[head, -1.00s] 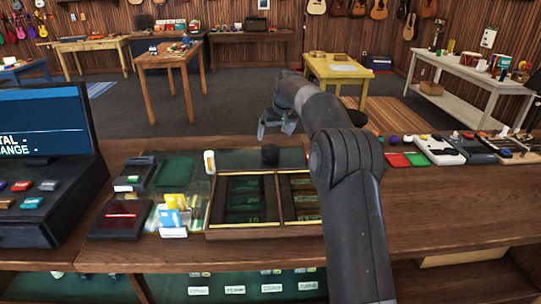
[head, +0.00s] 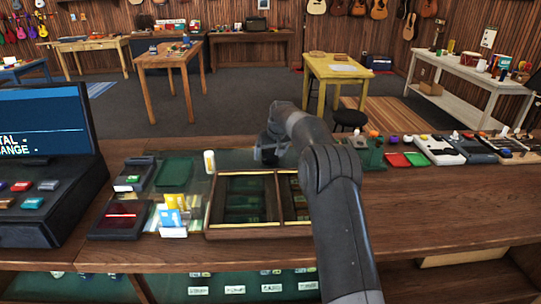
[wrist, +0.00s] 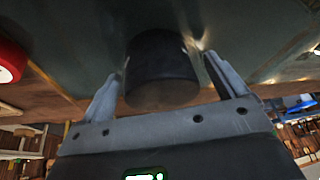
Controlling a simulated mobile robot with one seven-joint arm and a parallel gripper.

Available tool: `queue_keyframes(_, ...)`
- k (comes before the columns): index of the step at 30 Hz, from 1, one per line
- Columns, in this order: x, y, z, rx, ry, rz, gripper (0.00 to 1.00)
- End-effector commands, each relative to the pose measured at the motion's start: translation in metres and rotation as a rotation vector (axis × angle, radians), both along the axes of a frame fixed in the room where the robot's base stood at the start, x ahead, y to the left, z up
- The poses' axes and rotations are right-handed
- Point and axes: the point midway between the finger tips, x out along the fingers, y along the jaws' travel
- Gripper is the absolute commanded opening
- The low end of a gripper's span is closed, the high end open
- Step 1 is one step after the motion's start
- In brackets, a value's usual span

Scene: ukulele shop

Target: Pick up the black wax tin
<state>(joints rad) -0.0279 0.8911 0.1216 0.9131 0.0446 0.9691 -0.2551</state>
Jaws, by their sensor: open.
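The black wax tin (wrist: 160,62) is a dark, short cylinder in the middle of the wrist view, on the green surface. My gripper (wrist: 163,82) is open, with one finger on each side of the tin. The near part of the tin is between the fingers, and gaps show on both sides. In the head view my gripper (head: 266,154) is low over the far side of the counter, behind the wooden cash tray. There it largely hides the tin.
The wooden cash tray (head: 243,232) stands just in front of my gripper. A small white bottle (head: 209,161) stands to the left, near a card terminal (head: 132,175). A red round thing (wrist: 10,62) shows at the wrist view's left edge.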

Motion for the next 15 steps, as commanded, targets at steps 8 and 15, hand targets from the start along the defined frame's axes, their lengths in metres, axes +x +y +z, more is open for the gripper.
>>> queue_keyframes(8,0.0003,0.0001,0.0003,0.000,-0.001,0.000,0.84)
queue_keyframes(15,0.0002,0.0001,0.0003,0.000,-0.001,0.000,0.64)
